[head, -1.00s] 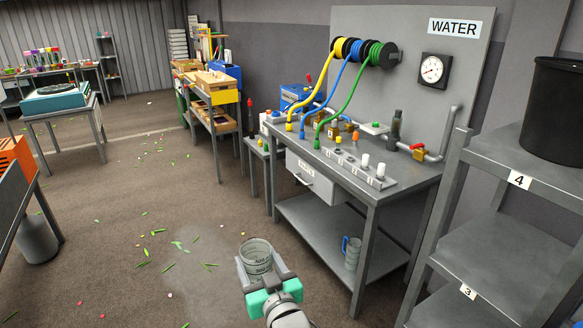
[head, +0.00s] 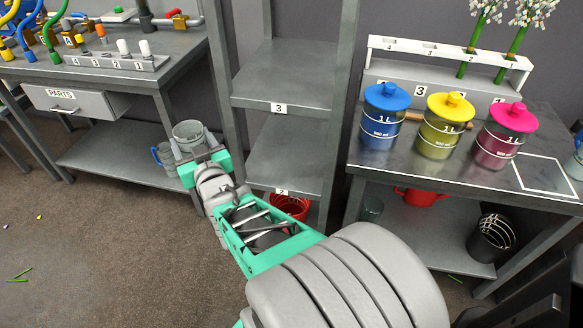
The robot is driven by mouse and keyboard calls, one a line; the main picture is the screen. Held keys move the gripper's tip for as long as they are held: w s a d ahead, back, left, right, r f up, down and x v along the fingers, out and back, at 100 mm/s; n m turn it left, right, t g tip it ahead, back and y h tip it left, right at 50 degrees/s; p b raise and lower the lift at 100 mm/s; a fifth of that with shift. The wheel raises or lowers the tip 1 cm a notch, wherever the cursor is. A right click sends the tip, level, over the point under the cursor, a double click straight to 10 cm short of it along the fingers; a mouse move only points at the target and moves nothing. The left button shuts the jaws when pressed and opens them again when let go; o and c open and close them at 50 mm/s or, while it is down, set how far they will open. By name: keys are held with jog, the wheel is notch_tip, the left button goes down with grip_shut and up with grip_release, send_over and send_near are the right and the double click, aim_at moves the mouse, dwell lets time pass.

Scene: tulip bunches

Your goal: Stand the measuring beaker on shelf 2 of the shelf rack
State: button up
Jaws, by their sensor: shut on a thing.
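The measuring beaker (head: 187,132), a translucent grey cup, is held upright at the end of my arm. My gripper (head: 198,152) is shut on it; the fingers hide its lower part. The grey shelf rack (head: 234,128) stands in the middle of the view, to the right of the beaker. Its shelf 2 (head: 288,150), marked by a partly hidden label, shows a bare surface below shelf 3 (head: 285,80). The beaker is left of shelf 2, beside the rack's left front post, and apart from the shelf surface.
A red basket (head: 291,206) sits below shelf 2. A workbench with a PARTS drawer (head: 85,104) stands left, with a blue-grey mug (head: 163,155) on its lower shelf. A table right holds blue (head: 385,112), yellow (head: 443,122) and pink (head: 503,132) jars.

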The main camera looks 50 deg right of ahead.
jog(key=s+d+f+m+g+h+b, duration=0.1)
jog(key=s+d+f+m+h+b, duration=0.15)
jog(key=d+f+b, duration=0.35)
jog(key=s+d+f+m+g+h+b, duration=0.1)
jog(key=s+d+f+g+h+b, duration=0.25)
jog(key=d, duration=0.55)
jog(key=s+d+r+m+g+h+b, duration=0.1)
jog(key=s+d, duration=0.2)
jog(key=d, duration=0.2)
jog(key=s+d+r+m+g+b, duration=0.1)
jog(key=s+d+m, duration=0.15)
jog(key=d, duration=0.35)
notch_tip(320, 180, down, 10)
jog(key=b, duration=0.3)
jog(key=shift+s+n, duration=0.15)
jog(key=shift+n, duration=0.15)
jog(key=shift+a+f+t, duration=0.1)
jog(key=shift+t, duration=0.15)
jog(key=shift+f+b, duration=0.2)
jog(key=shift+b, duration=0.2)
jog(key=o, duration=1.8)
